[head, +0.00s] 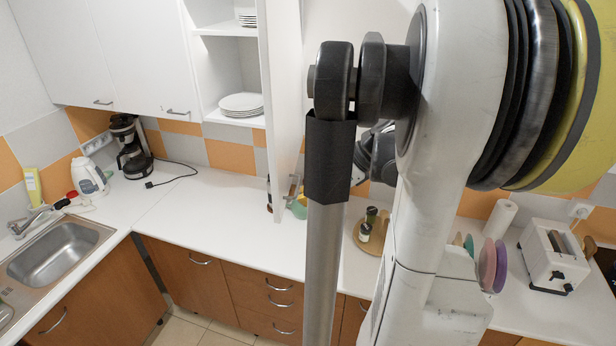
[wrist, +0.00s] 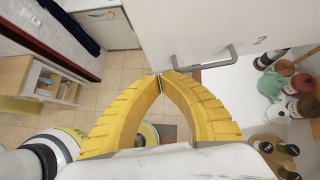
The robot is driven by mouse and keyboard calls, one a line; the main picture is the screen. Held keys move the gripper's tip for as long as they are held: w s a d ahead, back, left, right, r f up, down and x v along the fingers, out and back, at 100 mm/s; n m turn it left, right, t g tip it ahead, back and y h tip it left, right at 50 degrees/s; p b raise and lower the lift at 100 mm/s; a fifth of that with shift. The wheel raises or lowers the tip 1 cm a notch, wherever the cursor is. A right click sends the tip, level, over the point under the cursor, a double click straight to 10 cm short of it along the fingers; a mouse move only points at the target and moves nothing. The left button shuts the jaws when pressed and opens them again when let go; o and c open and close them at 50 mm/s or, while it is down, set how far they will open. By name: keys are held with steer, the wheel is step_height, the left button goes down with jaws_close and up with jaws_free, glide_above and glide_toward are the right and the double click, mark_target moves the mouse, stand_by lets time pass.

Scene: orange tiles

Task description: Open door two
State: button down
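Door two is a white cabinet door that stands swung open in the head view (head: 285,80), seen nearly edge-on. Its grey handle (head: 293,188) is low on its right-hand face. In the wrist view the door (wrist: 195,20) fills the upper middle, with a "2" on it and the bar handle (wrist: 207,61) along its lower edge. My gripper (wrist: 161,77) has yellow fingers whose tips meet just beside the handle's left end. No gap shows between the tips; whether they touch the handle is unclear. In the head view my fingers are hidden behind my arm.
Open shelves hold white plates (head: 241,104) left of the door. Below is a white counter (head: 210,205) with a coffee maker (head: 130,145), a kettle (head: 88,177) and a sink (head: 60,252). A round wooden tray (head: 371,245) with small jars and a toaster (head: 553,255) stand to the right.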

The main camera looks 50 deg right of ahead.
mark_target(281, 201)
steer(key=w+a, duration=0.1)
steer(key=w+a+p, duration=0.1)
steer(key=w, duration=0.1)
steer(key=shift+r, duration=0.15)
steer(key=shift+w, duration=0.1)
